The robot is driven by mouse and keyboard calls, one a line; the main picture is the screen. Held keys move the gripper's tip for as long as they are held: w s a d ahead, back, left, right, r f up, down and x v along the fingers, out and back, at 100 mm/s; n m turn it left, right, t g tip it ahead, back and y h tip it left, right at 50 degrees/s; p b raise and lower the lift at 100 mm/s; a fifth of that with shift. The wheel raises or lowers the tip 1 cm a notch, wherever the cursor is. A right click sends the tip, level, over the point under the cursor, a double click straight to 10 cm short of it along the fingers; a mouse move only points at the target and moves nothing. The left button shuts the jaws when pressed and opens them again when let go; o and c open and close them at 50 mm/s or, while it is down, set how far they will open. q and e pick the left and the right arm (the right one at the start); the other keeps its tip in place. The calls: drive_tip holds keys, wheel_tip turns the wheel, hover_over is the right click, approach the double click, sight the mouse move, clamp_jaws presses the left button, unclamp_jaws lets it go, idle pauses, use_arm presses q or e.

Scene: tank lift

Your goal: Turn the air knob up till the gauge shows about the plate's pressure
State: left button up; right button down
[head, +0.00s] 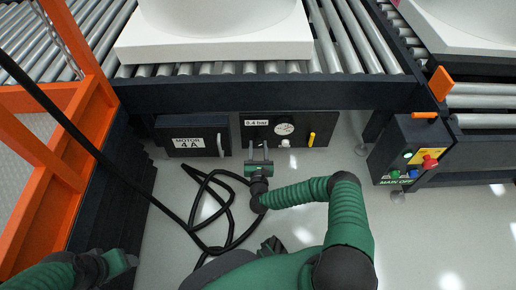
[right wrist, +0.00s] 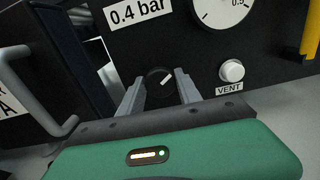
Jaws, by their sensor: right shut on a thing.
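The black air knob (right wrist: 160,78) with a white pointer mark sits on the dark panel, between the fingers of my right gripper (right wrist: 158,92). My right gripper also shows in the head view (head: 259,150), shut on the knob. The white plate (head: 256,123) reads "0.4 bar"; it also shows in the right wrist view (right wrist: 137,12). The round gauge (head: 284,129) is right of the plate. In the right wrist view the gauge (right wrist: 222,12) is cut off at the top, and I cannot read its needle. My left gripper (head: 120,264) is at the lower left; its jaws are unclear.
A white VENT button (right wrist: 232,71) is below the gauge. A yellow handle (head: 311,139) stands to the right. A motor box (head: 193,139) is on the left. Black cable (head: 229,212) lies on the floor. A switch box (head: 413,150) and roller conveyor (head: 363,45) are nearby.

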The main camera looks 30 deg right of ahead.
drive_tip(key=shift+s+d+f, duration=0.1)
drive_tip(key=shift+f, duration=0.1)
idle(0.3)
drive_tip(key=c, duration=1.1)
unclamp_jaws()
drive_tip(key=shift+o, duration=1.4)
